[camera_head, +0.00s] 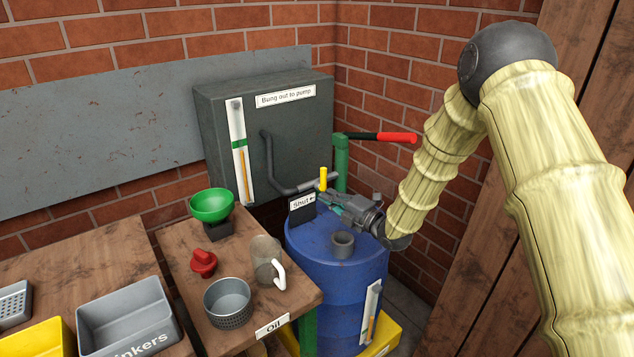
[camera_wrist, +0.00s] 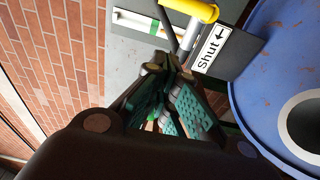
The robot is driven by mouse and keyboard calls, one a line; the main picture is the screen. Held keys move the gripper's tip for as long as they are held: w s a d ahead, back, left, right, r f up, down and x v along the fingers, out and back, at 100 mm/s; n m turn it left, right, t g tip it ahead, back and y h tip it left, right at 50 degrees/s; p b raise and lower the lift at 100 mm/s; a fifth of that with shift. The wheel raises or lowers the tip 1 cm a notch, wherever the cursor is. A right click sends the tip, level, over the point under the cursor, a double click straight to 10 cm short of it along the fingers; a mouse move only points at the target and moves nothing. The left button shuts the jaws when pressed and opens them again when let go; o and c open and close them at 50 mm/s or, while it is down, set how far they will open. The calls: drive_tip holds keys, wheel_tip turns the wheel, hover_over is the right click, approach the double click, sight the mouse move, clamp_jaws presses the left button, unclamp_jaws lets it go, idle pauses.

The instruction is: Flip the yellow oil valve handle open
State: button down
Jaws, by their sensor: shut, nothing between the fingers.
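The yellow valve handle (camera_head: 323,179) stands upright on the grey pipe above the blue drum (camera_head: 336,251), beside a small sign (camera_head: 302,205) reading "Shut" with an arrow. In the wrist view the yellow handle (camera_wrist: 190,9) is at the top edge, partly cut off, with the "Shut" sign (camera_wrist: 211,48) just below it. My gripper (camera_head: 333,203) is shut and empty over the drum top, a little below and right of the handle. In the wrist view my gripper (camera_wrist: 170,72) has its fingertips beside the pipe, apart from the yellow handle in the picture.
A grey tank (camera_head: 300,130) labelled "Bung out to pump" stands behind, with a red-handled lever (camera_head: 397,138) on a green post to its right. The drum's grey bung (camera_head: 342,243) is in front. A wooden table (camera_head: 180,245) at left holds a green funnel (camera_head: 211,205), red cap (camera_head: 203,263), jug (camera_head: 266,258) and metal cup (camera_head: 228,301).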

sight(322, 178)
drive_tip(key=w+a+p, duration=0.3)
drive_tip(key=w, duration=0.6)
drive_tip(key=shift+a, duration=0.25)
drive_tip(key=shift+f, duration=0.1)
idle(0.3)
drive_tip(key=shift+d, duration=0.3)
